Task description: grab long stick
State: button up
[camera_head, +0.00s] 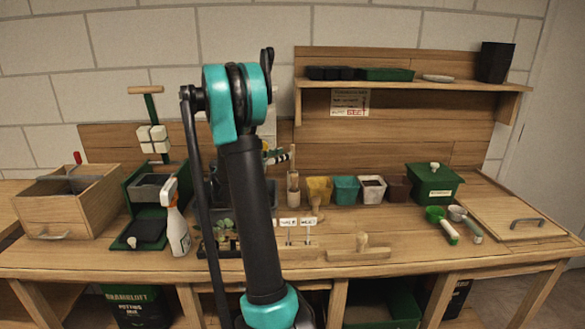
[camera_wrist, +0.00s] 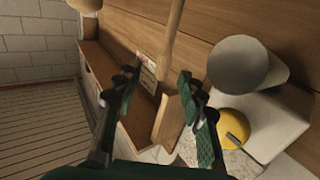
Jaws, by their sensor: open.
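A long round wooden stick (camera_wrist: 171,38) runs down from the top edge of the wrist view. Its lower end meets a wooden block (camera_wrist: 171,118); I cannot tell whether the two are joined. My gripper (camera_wrist: 158,82) is open and nothing is held in it. The stick and block show in the gap between its fingers, closer to the right finger; no contact is visible. In the head view, my arm covers the middle of the bench, and a pale upright stick (camera_head: 292,157) shows just right of it. I cannot tell if it is the same stick.
A grey cup (camera_wrist: 238,63) and a yellow round thing (camera_wrist: 234,128) lie right of the fingers in the wrist view. In the head view, several pots, a green box (camera_head: 434,184) and a spray bottle (camera_head: 177,232) stand on the bench (camera_head: 420,255). Its front right is fairly clear.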

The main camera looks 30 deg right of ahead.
aim_at(292, 150)
jog(key=shift+w+d, duration=0.25)
jog(key=shift+d, duration=1.25)
jog(key=shift+w+d, duration=0.2)
jog(key=shift+d, duration=1.3)
grip_shut()
